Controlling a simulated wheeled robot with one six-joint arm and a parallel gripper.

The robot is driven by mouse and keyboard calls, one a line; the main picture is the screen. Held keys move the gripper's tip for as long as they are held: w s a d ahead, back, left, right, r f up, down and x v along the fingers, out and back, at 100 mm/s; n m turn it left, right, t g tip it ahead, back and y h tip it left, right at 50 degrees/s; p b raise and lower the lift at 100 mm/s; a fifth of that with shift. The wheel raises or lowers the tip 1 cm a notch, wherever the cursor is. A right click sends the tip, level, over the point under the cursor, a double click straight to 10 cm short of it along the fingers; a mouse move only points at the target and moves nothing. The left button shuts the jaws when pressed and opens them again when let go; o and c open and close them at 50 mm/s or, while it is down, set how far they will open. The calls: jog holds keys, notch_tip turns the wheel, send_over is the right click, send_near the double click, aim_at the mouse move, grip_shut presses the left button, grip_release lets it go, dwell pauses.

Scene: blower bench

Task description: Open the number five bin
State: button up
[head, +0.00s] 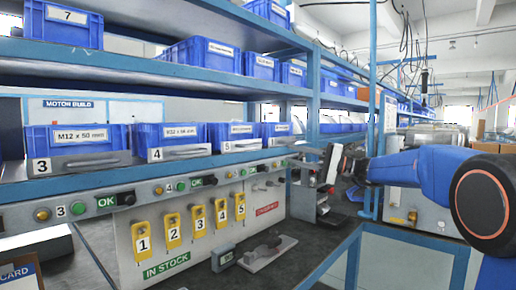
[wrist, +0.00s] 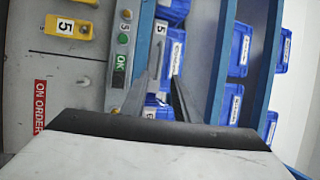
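The number five bin (head: 232,134) is a blue bin with a white label on the lower shelf, right of bin 4. Its grey front strip carries a "5" plate (head: 226,147) and a metal handle (head: 246,146). In the wrist view, turned sideways, the "5" plate (wrist: 161,27) and the blue bin front (wrist: 174,50) show beyond my fingers. My gripper (wrist: 164,88) has two dark fingers standing apart, with nothing seen held between them. In the head view my gripper (head: 330,164) is right of the bin, apart from its handle; its fingertips are hard to make out.
Bins 3 (head: 76,138) and 4 (head: 168,134) stand left on the same shelf. Below runs a rail with buttons and OK displays (head: 108,202), then a panel with numbered yellow tags (head: 198,221). An upper shelf (head: 150,76) holds more blue bins.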

jog(key=x, duration=1.4)
jog(key=shift+c, duration=0.4)
jog(key=shift+d, duration=0.1)
grip_shut()
